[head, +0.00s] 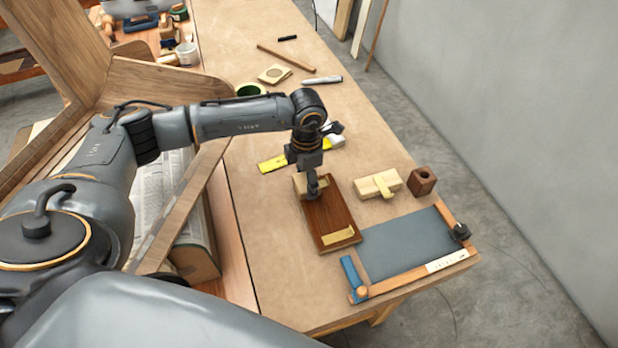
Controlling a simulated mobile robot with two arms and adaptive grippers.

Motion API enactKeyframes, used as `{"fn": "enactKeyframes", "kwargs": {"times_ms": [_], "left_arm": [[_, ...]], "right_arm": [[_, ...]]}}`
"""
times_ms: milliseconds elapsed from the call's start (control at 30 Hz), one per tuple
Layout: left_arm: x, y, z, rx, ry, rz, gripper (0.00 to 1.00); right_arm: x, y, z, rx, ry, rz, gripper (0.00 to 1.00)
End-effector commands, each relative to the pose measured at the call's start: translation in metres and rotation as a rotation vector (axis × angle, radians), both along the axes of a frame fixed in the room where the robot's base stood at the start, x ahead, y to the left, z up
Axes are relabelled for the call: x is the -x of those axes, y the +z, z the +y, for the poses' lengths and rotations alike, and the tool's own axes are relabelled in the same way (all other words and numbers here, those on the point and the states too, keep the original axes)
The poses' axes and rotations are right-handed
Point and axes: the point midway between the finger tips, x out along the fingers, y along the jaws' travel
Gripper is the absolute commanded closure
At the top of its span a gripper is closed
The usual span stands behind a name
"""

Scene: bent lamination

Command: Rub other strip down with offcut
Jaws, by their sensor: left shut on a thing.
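A dark reddish-brown board (328,215) lies on the workbench. One short pale strip (338,236) lies across its near end. My left gripper (313,190) points down over the far end of the board and is shut on a small pale wooden piece, probably the offcut (301,182), which shows partly beside the fingers. The piece is low, at or just above the board; I cannot tell if it touches. Any other strip under it is hidden by the gripper. My right gripper is not in view.
Right of the board are a pale wooden block with a crosspiece (378,185), a brown block with a hole (422,181) and a grey sheet in a wooden frame (410,244). A yellow tool (274,163) lies behind. The bench (270,230) is clear left of the board.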

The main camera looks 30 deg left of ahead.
Motion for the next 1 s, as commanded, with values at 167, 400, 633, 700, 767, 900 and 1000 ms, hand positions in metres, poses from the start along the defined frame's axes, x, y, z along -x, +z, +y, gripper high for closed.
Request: {"fn": "enactKeyframes", "kwargs": {"times_ms": [167, 400, 633, 700, 767, 900, 1000], "left_arm": [[0.000, -0.002, 0.000, -0.001, 0.000, 0.003, 0.73], [-0.008, -0.002, -0.007, 0.001, -0.001, 0.001, 0.73], [-0.012, -0.001, -0.011, 0.000, 0.000, 0.001, 0.73], [-0.012, -0.001, -0.011, 0.000, 0.000, 0.001, 0.73], [-0.012, -0.001, -0.011, 0.000, -0.001, 0.001, 0.73], [-0.012, -0.001, -0.010, 0.000, 0.000, 0.001, 0.73], [-0.009, -0.001, -0.008, -0.001, 0.000, 0.002, 0.73]], "right_arm": [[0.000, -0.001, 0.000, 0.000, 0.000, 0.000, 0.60], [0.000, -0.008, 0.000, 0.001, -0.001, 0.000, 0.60], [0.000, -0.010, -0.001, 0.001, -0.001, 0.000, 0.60], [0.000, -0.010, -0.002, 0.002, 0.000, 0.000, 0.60], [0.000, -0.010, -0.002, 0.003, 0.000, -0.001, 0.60], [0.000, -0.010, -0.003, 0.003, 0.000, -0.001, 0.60], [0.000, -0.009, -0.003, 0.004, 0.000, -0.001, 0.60]]}}
